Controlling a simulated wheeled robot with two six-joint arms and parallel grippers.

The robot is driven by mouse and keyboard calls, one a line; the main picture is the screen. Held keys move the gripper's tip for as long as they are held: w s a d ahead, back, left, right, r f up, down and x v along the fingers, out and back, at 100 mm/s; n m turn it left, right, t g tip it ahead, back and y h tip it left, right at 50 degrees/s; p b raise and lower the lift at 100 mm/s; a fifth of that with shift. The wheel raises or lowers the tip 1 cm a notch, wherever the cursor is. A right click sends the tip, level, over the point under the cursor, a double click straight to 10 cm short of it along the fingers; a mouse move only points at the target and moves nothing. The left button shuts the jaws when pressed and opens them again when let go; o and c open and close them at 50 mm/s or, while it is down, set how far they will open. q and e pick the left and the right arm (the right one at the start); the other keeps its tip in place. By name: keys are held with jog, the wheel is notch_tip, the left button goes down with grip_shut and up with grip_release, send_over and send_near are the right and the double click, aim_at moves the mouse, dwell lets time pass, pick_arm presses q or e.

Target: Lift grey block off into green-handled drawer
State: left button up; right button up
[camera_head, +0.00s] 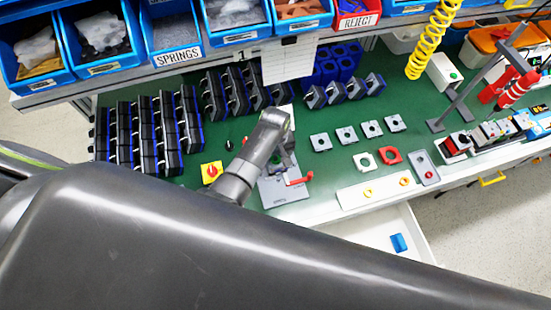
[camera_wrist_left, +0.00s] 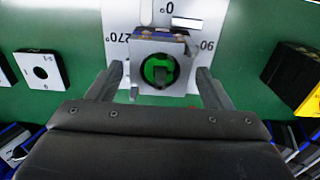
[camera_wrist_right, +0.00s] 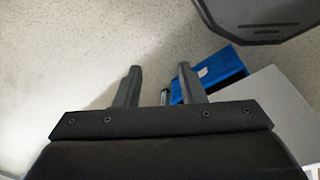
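The grey block (camera_wrist_left: 180,46) stands on a white dial plate (camera_wrist_left: 120,25) marked 0°, 90° and 270°, with a round green part and dark knob on its near face. My left gripper (camera_wrist_left: 160,72) is open, its fingers either side of the block with gaps showing. In the head view my left arm partly hides this spot. A white drawer (camera_head: 372,226) is open at the bench front with a small blue item (camera_head: 399,243) showing; no green handle shows. My right gripper (camera_wrist_right: 160,70) is open and empty above the floor, near a blue object (camera_wrist_right: 222,68).
Black modules (camera_head: 140,130) crowd the bench's left; blue bins (camera_head: 175,35) line the shelf behind. A yellow block with a red knob (camera_head: 211,172) stands left of the plate. Grey squares (camera_head: 346,135), a red square (camera_head: 390,156) and a white strip (camera_head: 375,190) lie to the right.

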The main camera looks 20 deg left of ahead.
pick_arm(q)
jog(key=c, duration=0.9)
jog(key=shift+r, duration=0.15)
jog(key=shift+r+b, duration=0.6)
jog(key=shift+r, duration=4.25)
